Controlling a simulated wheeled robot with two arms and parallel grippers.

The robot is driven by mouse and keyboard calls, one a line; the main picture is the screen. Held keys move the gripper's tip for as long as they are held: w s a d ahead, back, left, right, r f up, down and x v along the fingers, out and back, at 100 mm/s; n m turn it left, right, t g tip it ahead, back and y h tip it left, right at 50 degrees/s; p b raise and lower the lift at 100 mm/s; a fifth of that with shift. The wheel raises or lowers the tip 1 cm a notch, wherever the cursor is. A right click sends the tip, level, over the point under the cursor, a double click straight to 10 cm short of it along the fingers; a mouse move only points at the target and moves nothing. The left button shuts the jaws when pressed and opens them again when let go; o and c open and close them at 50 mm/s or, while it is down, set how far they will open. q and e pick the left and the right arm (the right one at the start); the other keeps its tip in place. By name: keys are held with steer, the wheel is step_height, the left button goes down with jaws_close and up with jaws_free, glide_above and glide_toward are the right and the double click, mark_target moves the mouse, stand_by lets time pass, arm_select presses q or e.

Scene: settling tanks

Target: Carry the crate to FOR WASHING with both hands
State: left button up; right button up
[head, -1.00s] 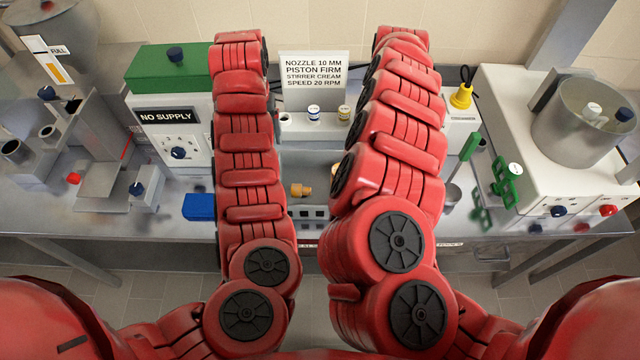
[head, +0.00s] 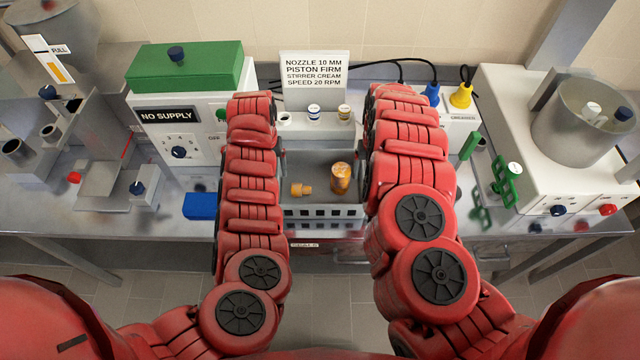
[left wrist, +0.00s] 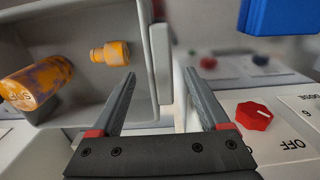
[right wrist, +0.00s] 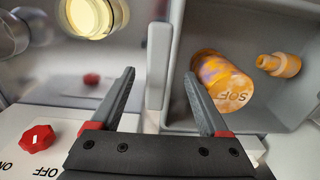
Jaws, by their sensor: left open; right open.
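The grey crate (head: 312,160) sits on the bench between my two arms, with square holes in its front wall. In it are an orange-and-purple jar (head: 340,178) and a small orange fitting (head: 301,189). My left gripper (left wrist: 160,73) is open at one side wall of the crate, which also shows in the left wrist view (left wrist: 140,45); the wall stands between its fingers. My right gripper (right wrist: 160,73) is open at the opposite wall, with one finger over the crate's inside. My arms hide both grippers in the head view. No FOR WASHING sign is readable.
A machine with a green lid (head: 185,68) and NO SUPPLY label stands left. A white machine with a steel pot (head: 590,120) stands right. A text sign (head: 314,80) is behind the crate. A blue block (head: 200,206) lies left of my left arm.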

arm_select(q)
steer(key=shift+f, duration=1)
arm_select(e)
steer(key=shift+f, duration=1.05)
arm_select(q)
jaws_close()
arm_select(e)
jaws_close()
